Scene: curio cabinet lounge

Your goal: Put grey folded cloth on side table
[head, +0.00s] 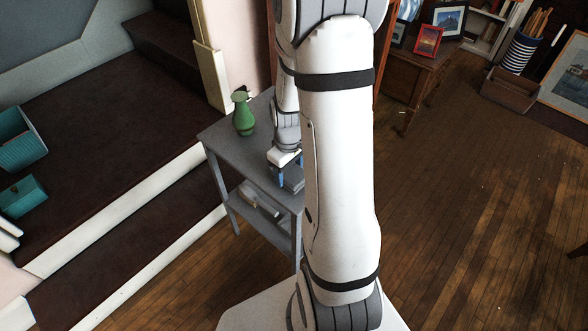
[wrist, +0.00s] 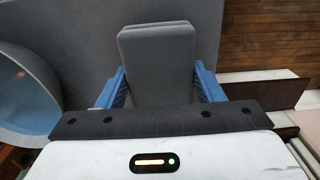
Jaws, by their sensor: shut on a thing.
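The grey folded cloth (wrist: 158,65) is between the two blue fingers of my gripper (wrist: 160,88) in the wrist view, with a finger against each side. In the head view my gripper (head: 290,178) is low over the top of the grey side table (head: 222,134), and the cloth (head: 294,185) shows partly beside the fingers. The grey tabletop fills the background behind the cloth in the wrist view. I cannot tell whether the cloth touches the tabletop. My arm hides the right part of the table.
A green vase (head: 243,115) stands on the table's back left part, left of my gripper. Books (head: 258,202) lie on the lower shelf. A dark stepped platform (head: 90,130) with teal boxes (head: 22,192) is at left. A wooden desk (head: 410,78) stands behind. Wooden floor at right is open.

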